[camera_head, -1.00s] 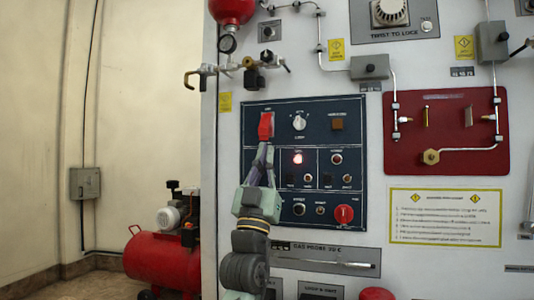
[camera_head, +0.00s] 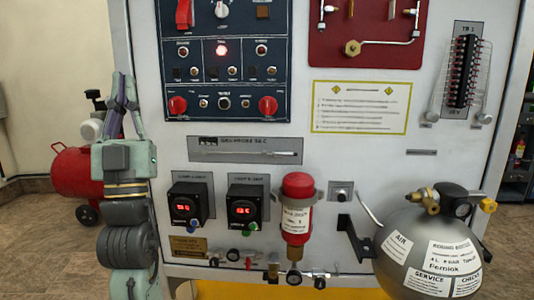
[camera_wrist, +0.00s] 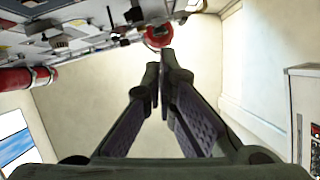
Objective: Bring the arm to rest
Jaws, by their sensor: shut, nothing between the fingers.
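My gripper (camera_head: 124,78) is at the left of the head view, pointing up, with its fingers together and nothing between them. It stands beside the left edge of the trainer panel (camera_head: 330,150), and I cannot tell how far in front of it. In the wrist view my gripper (camera_wrist: 168,62) shows its two fingertips meeting in the middle, against a pale wall. The dark blue control panel (camera_head: 225,75), with a red switch (camera_head: 184,14) and a lit indicator (camera_head: 221,50), is to the right of my gripper.
A red compressor (camera_head: 75,170) stands on the floor behind my arm at the left. Two display boxes (camera_head: 188,203), a red cylinder (camera_head: 297,205) and a grey tank (camera_head: 430,250) jut from the lower panel.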

